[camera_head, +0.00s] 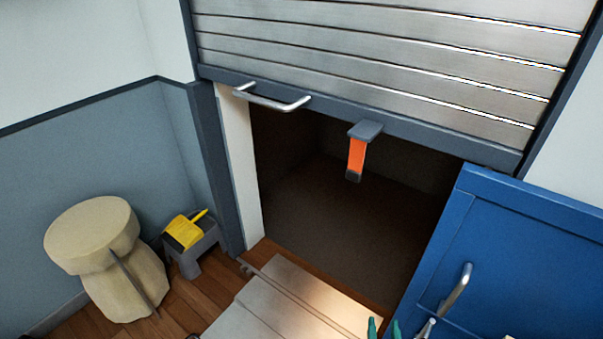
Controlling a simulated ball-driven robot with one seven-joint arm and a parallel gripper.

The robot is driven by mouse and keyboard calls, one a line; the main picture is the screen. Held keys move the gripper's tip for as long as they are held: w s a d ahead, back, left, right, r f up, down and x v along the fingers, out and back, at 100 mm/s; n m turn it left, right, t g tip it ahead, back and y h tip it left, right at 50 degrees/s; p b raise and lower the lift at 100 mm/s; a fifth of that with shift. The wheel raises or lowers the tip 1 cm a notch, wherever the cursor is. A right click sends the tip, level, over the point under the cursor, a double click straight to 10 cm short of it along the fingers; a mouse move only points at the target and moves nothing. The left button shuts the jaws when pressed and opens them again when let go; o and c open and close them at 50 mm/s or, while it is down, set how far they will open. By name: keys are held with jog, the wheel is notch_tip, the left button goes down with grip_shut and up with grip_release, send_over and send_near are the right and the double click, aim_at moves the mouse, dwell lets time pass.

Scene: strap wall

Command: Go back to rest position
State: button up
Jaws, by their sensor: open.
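My gripper (384,329) shows only as two teal fingertips at the bottom edge, a little right of centre. They are apart with nothing visible between them; the rest of it is out of frame. An orange strap (356,154) with a dark end hangs from a grey bracket (365,131) on the lower edge of a silver slatted shutter (370,55). The shutter is partly raised above a dark opening (340,215). My fingertips are well below the strap in the picture and touch nothing that I can see.
A blue door or panel (520,265) with a metal handle (456,290) stands at the right. A pale slatted surface (290,305) lies before the opening. A beige stool (105,255) and a grey step (195,250) with a yellow dustpan-like object (184,231) stand at the left.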

jog(key=s+a+r+n+g+y, duration=0.2)
jog(key=s+a+n+g+y, duration=0.2)
jog(key=s+n+g+y, duration=0.3)
jog(key=s+d+r+m+g+h, duration=0.2)
jog(key=s+d+g, duration=0.2)
jog(key=s, duration=0.6)
jog(key=s+d+r+m+g+h, duration=0.2)
jog(key=s+d+g, duration=0.3)
jog(key=s, duration=0.5)
jog(key=d+m, duration=0.1)
jog(key=d, duration=0.1)
jog(key=shift+d+m+g+h+b, duration=0.3)
jog(key=shift+h+b, duration=0.05)
jog(key=shift+h, duration=0.05)
jog(key=shift+w, duration=0.1)
jog(key=shift+c, duration=0.5)
